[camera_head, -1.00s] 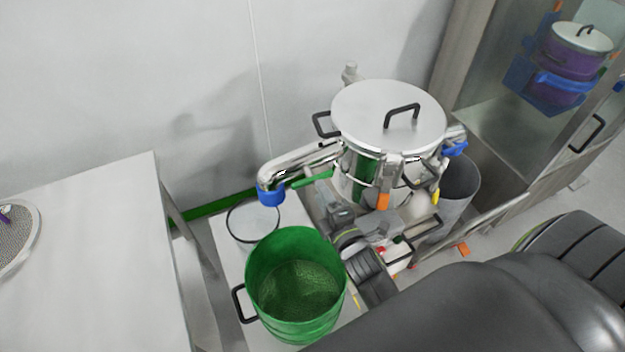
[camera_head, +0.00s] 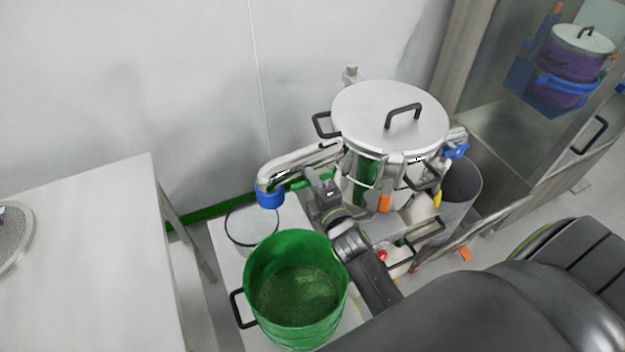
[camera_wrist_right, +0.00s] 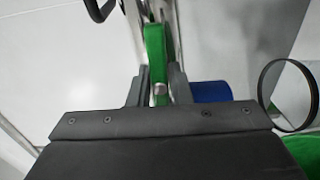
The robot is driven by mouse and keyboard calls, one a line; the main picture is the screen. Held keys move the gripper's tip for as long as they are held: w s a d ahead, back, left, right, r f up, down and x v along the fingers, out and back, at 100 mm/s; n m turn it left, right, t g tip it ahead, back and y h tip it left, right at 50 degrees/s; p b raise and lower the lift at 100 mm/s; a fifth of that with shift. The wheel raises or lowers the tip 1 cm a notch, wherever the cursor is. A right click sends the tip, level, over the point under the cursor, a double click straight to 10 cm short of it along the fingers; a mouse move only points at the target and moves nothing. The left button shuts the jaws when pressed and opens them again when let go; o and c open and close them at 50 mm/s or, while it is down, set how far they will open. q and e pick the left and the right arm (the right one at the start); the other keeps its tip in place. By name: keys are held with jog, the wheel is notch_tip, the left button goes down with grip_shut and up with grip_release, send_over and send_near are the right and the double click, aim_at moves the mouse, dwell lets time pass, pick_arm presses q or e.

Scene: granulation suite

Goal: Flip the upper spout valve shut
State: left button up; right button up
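The upper spout (camera_head: 300,159) is a shiny bent pipe on the left of the steel vessel (camera_head: 365,190), with a blue mouth (camera_head: 270,199). A green valve lever (camera_head: 297,183) lies along the spout; my gripper partly hides it in the head view. My right gripper (camera_head: 314,176) is at this lever. In the right wrist view, the green lever (camera_wrist_right: 156,48) runs between the two fingers of the gripper (camera_wrist_right: 160,78), with a bolt near its lower end. I cannot tell whether the fingers press on it. My left gripper is not in view.
A white table (camera_head: 95,260) is at the left.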

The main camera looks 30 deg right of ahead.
grip_shut()
jog(key=shift+m, duration=0.3)
jog(key=m, duration=0.2)
jog(key=shift+m, duration=0.3)
jog(key=m+b, duration=0.1)
jog(key=m, duration=0.4)
jog(key=shift+f, duration=0.1)
jog(key=m+b, duration=0.1)
jog(key=m, duration=0.4)
jog(key=shift+m+b, duration=0.35)
jog(key=shift+m, duration=0.05)
jog(key=shift+m+b, duration=0.35)
jog(key=shift+m, duration=1.55)
